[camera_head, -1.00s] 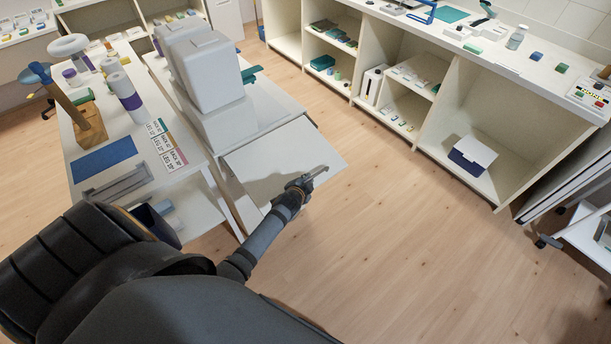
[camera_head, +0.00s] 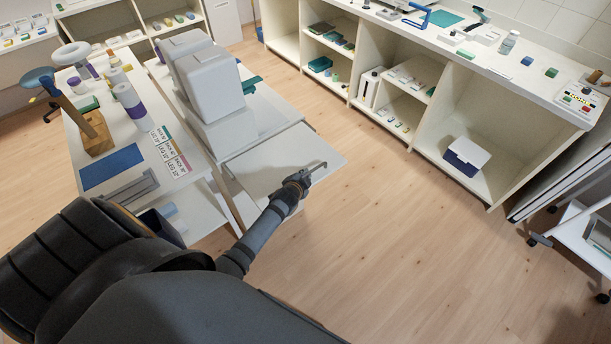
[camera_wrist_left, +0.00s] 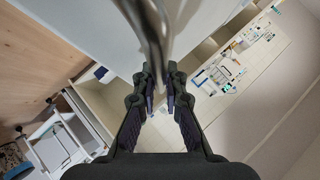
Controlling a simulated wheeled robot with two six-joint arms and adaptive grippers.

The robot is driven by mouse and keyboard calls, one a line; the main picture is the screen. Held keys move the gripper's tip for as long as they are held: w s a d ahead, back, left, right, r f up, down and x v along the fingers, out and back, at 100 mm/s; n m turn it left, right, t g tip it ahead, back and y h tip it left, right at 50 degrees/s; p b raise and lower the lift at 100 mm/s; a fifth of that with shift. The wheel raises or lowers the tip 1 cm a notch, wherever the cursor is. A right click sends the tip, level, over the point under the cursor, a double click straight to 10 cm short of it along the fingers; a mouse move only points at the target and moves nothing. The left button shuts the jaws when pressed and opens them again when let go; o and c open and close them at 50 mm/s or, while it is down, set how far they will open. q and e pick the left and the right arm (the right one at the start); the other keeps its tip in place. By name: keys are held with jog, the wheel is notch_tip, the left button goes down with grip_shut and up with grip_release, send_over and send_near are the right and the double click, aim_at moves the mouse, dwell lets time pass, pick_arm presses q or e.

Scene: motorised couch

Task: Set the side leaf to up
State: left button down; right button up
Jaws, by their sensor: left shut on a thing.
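The side leaf (camera_head: 265,168) is a flat white panel beside the end of the white unit that carries the pale blocks. It looks roughly level, but its exact angle is hard to tell. My left gripper (camera_head: 303,179) is at the leaf's outer edge, shut on a thin metal handle (camera_head: 318,168). In the left wrist view, the gripper (camera_wrist_left: 162,104) has its fingers close around the grey metal bar (camera_wrist_left: 152,40), with the pale panel (camera_wrist_left: 95,25) behind it. Part of the leaf is hidden by my arm. My right gripper is not in view.
Pale blocks (camera_head: 208,85) stand on the unit beside the leaf. A table (camera_head: 90,150) with a blue mat and cards is at the left. Open shelves (camera_head: 400,85) line the back right. The wooden floor (camera_head: 390,240) right of the leaf is clear.

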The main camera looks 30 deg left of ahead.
pick_arm(q)
jog(key=c, duration=1.7)
grip_release()
jog(key=shift+w+a+r, duration=0.15)
jog(key=shift+r, duration=0.2)
jog(key=shift+f, duration=0.1)
jog(key=shift+f, duration=0.1)
jog(key=v, duration=1.2)
